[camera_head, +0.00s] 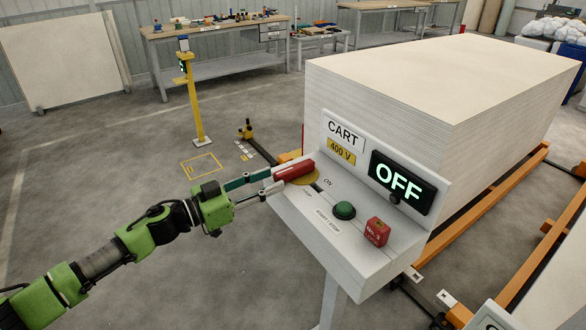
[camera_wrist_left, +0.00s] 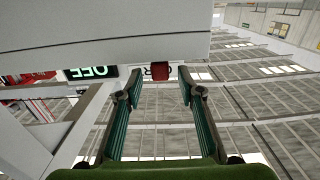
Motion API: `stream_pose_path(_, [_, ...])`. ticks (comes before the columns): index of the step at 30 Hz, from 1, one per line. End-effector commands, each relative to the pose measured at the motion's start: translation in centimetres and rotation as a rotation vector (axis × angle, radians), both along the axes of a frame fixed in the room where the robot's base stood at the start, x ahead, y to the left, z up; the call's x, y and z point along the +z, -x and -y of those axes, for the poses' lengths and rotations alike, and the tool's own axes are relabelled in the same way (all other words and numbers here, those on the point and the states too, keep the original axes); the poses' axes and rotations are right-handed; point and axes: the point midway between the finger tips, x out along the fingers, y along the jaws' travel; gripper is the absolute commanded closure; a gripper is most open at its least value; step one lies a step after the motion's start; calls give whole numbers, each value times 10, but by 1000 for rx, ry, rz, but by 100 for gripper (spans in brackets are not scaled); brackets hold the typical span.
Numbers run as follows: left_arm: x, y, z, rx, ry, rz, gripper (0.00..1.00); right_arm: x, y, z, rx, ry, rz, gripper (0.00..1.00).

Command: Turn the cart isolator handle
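The red isolator handle (camera_head: 294,170) lies on a yellow round plate (camera_head: 310,178) at the left end of the cart's sloped control panel (camera_head: 345,248). My left gripper (camera_head: 270,180) reaches it from the left, with its fingertips at the handle. In the left wrist view the gripper (camera_wrist_left: 159,75) is open, and the red handle end (camera_wrist_left: 160,69) shows between the fingertips with a gap on each side. The display (camera_head: 402,182) reads OFF in lit letters; it also shows upside down in the left wrist view (camera_wrist_left: 91,72). My right gripper is not in view.
A green button (camera_head: 344,210) and a red block (camera_head: 377,231) sit on the panel right of the handle. A large pale stack of sheets (camera_head: 440,80) stands behind it. A yellow post (camera_head: 194,105) stands at the back left.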

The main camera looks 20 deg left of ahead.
Motion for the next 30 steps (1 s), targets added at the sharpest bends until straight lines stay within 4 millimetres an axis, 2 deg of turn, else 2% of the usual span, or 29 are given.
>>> stream_pose_path(6, [4, -32, 24, 1, 3, 3, 65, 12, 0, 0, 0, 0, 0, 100])
stream_pose_path(12, [2, -54, 41, 2, 2, 1, 65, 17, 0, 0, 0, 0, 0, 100])
stream_pose_path(17, [0, -61, 47, 1, 1, -1, 65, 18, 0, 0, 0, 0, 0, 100])
stream_pose_path(25, [-1, -62, 48, 1, 0, -1, 65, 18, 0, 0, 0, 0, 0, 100])
stream_pose_path(26, [-1, -62, 48, 1, 0, -1, 68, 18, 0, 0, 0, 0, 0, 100])
stream_pose_path(27, [-1, -62, 48, 1, 0, -1, 78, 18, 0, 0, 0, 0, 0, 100])
stream_pose_path(30, [-1, -62, 48, 1, 0, 0, 100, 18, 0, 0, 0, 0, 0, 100])
